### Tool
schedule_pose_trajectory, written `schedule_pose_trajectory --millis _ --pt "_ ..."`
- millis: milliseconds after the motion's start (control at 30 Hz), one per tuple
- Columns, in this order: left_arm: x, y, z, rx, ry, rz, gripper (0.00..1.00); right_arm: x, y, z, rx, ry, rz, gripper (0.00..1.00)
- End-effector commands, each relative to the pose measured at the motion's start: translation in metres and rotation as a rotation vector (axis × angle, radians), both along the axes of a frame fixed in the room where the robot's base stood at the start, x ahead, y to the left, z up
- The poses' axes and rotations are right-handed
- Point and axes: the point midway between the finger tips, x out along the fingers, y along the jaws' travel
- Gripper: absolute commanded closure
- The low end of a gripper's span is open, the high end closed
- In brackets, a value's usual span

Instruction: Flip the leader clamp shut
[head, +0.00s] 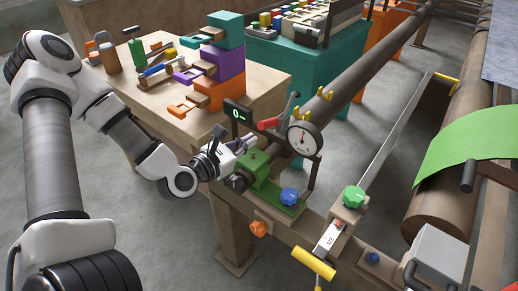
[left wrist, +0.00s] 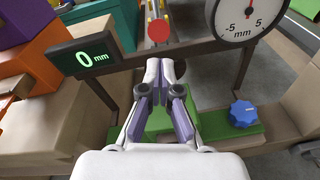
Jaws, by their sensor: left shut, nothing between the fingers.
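What looks like the leader clamp is a red-handled lever (head: 268,124) with grey metal parts, on the beam behind the dial gauge (head: 301,139). Its red handle sticks out towards my left gripper. In the left wrist view a red round end (left wrist: 158,30), probably this handle, shows just beyond my fingertips. My left gripper (head: 246,143) is shut and empty, above the green block (head: 262,172) and beside the digital display (head: 237,113), which reads 0 mm. In the left wrist view the left fingertips (left wrist: 166,72) are together, with a visible gap before the red end. My right gripper is not in view.
A dark frame carries the display and gauge close around my left gripper. A blue knob (head: 290,195) sits on the green base. A wooden table (head: 150,108) with colored drawers (head: 220,92) stands behind. A long roller (head: 450,200) and green felt (head: 470,145) lie right.

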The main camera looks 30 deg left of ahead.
Motion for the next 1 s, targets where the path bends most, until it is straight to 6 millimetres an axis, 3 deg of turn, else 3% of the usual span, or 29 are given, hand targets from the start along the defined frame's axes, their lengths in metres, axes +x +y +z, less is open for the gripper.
schedule_pose_trajectory --millis 33,167,200,400,767,1000 --pt "0.007 -0.001 -0.012 0.005 -0.007 -0.002 1.00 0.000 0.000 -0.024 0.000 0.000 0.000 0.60" --pt "0.022 -0.003 -0.012 0.004 -0.006 0.000 1.00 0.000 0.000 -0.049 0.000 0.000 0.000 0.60" --pt "0.027 -0.003 -0.006 0.008 0.001 -0.001 1.00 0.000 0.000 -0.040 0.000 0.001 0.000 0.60" --pt "0.043 -0.005 -0.006 0.004 0.001 0.000 1.00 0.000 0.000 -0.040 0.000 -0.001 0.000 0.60" --pt "0.044 -0.005 -0.005 0.000 0.002 0.001 1.00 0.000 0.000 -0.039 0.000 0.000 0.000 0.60" --pt "0.045 0.003 0.004 0.001 0.034 0.005 1.00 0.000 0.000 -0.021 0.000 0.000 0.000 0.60"
